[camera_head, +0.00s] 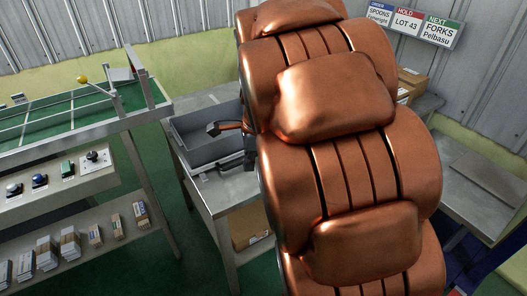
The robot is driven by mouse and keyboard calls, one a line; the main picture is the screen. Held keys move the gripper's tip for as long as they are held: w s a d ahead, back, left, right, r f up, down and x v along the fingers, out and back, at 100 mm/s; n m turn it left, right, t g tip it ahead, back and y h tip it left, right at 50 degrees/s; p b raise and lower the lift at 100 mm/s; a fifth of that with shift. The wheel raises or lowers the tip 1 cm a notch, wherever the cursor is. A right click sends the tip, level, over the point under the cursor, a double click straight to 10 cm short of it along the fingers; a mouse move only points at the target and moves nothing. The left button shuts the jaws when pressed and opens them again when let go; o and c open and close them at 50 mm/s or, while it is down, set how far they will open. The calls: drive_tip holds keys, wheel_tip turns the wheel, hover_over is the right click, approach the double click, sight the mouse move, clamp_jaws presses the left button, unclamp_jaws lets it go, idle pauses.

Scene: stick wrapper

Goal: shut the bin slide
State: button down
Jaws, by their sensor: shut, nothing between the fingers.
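A grey open-topped bin (190,154) sits on a metal table left of my copper-coloured arm. Its inside shows as a shallow grey space, and a small dark fitting (199,177) is at its front edge. I cannot tell for sure which part is the slide or how far it stands open. My gripper (213,129) shows only in part, as a dark tip over the bin's right side. It is shut and empty. The rest of it and the bin's right end are hidden behind my arm. I cannot tell whether the tip touches the bin.
A green-topped sloped bench (60,120) with a yellow-knobbed lever (82,80) stands at left. Below it are a control panel (55,183) and a shelf with several packets. Cardboard boxes (411,80) and another metal table (485,180) are at right. Green floor shows between the tables.

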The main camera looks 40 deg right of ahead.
drive_tip(key=w+d+f+m+t+h+b, duration=0.1)
drive_tip(key=w+d+f+m+b, duration=0.15)
drive_tip(key=w+d+m, duration=0.4)
drive_tip(key=w+d+f+m+t+b, duration=0.1)
drive_tip(key=w+d+f+m, duration=0.2)
drive_tip(key=d+m, duration=0.6)
drive_tip(key=shift+n, duration=0.75)
drive_tip(key=x, duration=0.6)
drive_tip(key=d+x, duration=0.1)
drive_tip(key=x, duration=0.2)
drive_tip(key=shift+d, duration=0.1)
drive_tip(key=w, duration=0.1)
drive_tip(key=w+p, duration=0.1)
drive_tip(key=shift+w+d+f, duration=0.15)
drive_tip(key=shift+w+d, duration=0.05)
drive_tip(key=shift+w, duration=0.95)
